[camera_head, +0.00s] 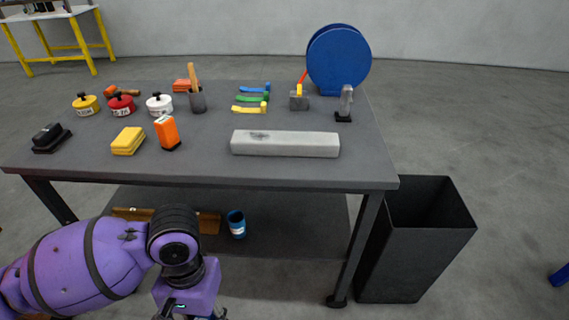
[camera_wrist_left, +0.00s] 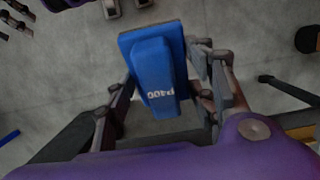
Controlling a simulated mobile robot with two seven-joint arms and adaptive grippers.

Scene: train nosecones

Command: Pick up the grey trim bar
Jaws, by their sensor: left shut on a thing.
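The grey trim bar (camera_head: 285,144) is a long, light grey block with a dark smudge on top. It lies near the front edge of the grey table, right of the middle. My left gripper (camera_head: 190,314) is low in front of the table, apart from the bar, its fingers mostly cut off by the frame. In the left wrist view my left gripper (camera_wrist_left: 165,95) is shut on a blue block (camera_wrist_left: 158,62) marked P400. The bar does not show there. Purple and grey parts at that view's top left seem mine; I cannot tell whether they are my right gripper.
The table (camera_head: 210,172) also bears an orange block (camera_head: 167,133), a yellow sponge-like block (camera_head: 128,141), several pots, coloured tools and a blue disc (camera_head: 339,59). A black bin (camera_head: 415,245) stands at the right. A blue cup (camera_head: 237,224) is on the lower shelf.

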